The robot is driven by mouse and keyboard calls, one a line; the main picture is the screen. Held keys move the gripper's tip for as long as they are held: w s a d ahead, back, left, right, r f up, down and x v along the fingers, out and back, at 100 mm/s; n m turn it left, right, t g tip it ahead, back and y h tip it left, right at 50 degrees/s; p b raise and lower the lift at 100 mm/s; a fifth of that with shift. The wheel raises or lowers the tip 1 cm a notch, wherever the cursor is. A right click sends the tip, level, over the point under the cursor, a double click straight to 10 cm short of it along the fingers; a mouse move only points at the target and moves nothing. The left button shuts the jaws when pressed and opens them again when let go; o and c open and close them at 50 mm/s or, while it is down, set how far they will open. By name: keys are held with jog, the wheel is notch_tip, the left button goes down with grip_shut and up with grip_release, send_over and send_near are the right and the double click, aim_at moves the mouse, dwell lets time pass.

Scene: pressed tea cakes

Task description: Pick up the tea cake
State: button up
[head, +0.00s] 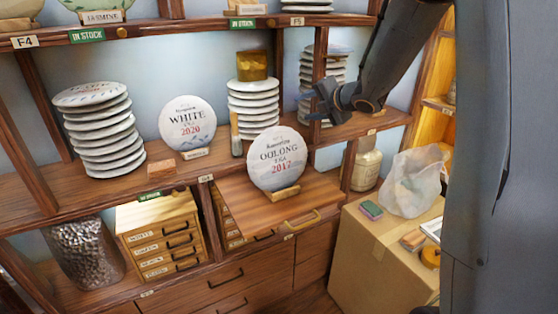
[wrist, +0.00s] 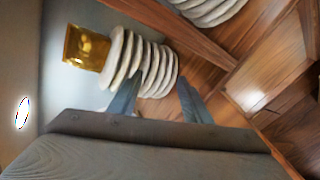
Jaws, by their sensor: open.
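A round white tea cake marked "OOLONG 2017" (head: 277,160) stands upright on a small wooden stand on the pulled-out wooden board. Another, marked "WHITE 2020" (head: 188,125), stands upright on the shelf to its left. My gripper is open and empty, above and right of the oolong cake.
A wooden post (head: 319,75) divides the shelf beside my gripper. A cardboard box (head: 375,260) at the right carries a plastic bag (head: 412,180) and small items. The board's left part is bare.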

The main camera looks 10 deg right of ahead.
jog(key=a+n+g+y, duration=0.15)
jog(key=n+y, duration=0.35)
jog(key=n, duration=0.6)
jog(key=n+g+y, duration=0.4)
jog(key=n+g, duration=0.6)
jog(key=n, duration=0.5)
send_near(303, 144)
jog(key=a, duration=0.2)
jog(key=p+x, duration=0.1)
jog(key=x, duration=0.1)
jog(key=p+x, duration=0.1)
jog(key=x, duration=0.1)
jog(key=p+x, duration=0.2)
jog(key=shift+a+f, duration=0.25)
jog(key=shift+f, duration=0.2)
jog(key=shift+a+f, duration=0.15)
jog(key=shift+a, duration=0.05)
grip_shut()
